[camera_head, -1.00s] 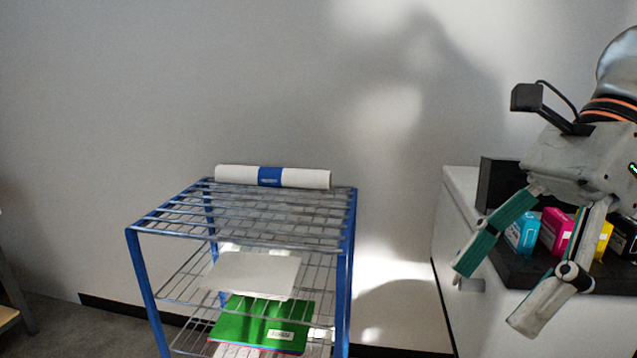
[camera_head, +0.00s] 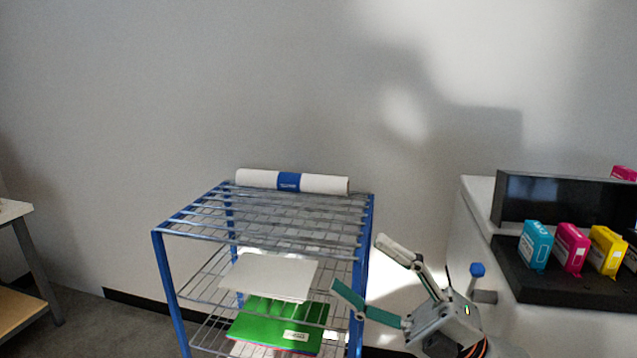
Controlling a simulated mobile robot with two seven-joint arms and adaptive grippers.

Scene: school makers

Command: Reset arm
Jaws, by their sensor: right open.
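My right gripper (camera_head: 360,272) is open and empty, low in the view, in front of the right side of the blue rack. Its two fingers are spread and point up and left. Its wrist and the rest of my right arm run down to the bottom edge. My left gripper is not in view.
The blue wire rack (camera_head: 162,262) holds a white roll with a blue band (camera_head: 325,185) on top, a white sheet (camera_head: 268,275) and green folders (camera_head: 262,322) below. Cyan (camera_head: 536,245), magenta (camera_head: 571,248) and yellow (camera_head: 606,250) boxes stand on a dark tray at right. A table (camera_head: 12,212) stands at left.

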